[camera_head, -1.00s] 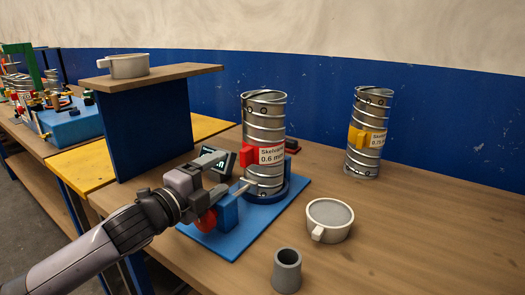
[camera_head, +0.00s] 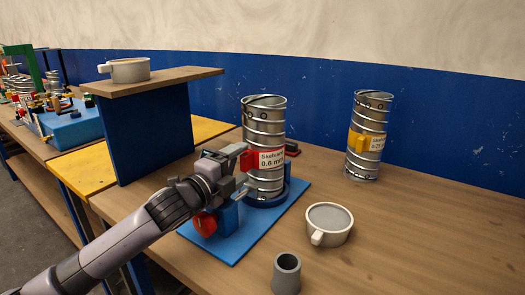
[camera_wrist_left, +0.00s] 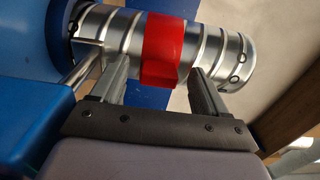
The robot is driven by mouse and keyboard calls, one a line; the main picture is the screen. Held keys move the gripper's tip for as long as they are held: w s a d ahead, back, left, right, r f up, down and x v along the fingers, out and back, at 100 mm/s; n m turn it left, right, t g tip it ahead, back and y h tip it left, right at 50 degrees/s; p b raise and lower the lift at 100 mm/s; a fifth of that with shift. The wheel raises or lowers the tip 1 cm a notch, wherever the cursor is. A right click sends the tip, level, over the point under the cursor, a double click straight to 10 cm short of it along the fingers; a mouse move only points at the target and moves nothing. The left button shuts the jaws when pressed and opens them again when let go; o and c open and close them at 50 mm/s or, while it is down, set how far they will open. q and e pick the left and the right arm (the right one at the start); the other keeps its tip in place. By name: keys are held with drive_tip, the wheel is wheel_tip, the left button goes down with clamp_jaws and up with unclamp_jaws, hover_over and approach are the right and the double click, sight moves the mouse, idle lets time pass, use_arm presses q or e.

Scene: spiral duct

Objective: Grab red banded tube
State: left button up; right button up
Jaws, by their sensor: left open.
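The red banded tube (camera_head: 265,125) is a silvery spiral duct with a red band and a white label. It stands upright in a blue ring on a blue base plate (camera_head: 232,245). My left gripper (camera_head: 246,174) is at the tube's left side, level with the red band's lower part. In the left wrist view the tube (camera_wrist_left: 215,52) lies across the picture, and the open fingers (camera_wrist_left: 158,88) point at it on either side of the red band (camera_wrist_left: 163,45). Whether the fingertips touch the tube cannot be told. My right gripper is not in view.
A yellow banded tube (camera_head: 371,115) stands at the back right. A white cup with grey contents (camera_head: 328,224) and a small grey cup (camera_head: 286,272) stand to the right and front. A raised shelf (camera_head: 155,82) bears a pale pan (camera_head: 126,70) at left.

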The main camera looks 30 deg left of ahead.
use_arm(q)
drive_tip(key=c, duration=1.2)
drive_tip(key=shift+r, duration=0.1)
clamp_jaws()
drive_tip(key=shift+r, duration=0.1)
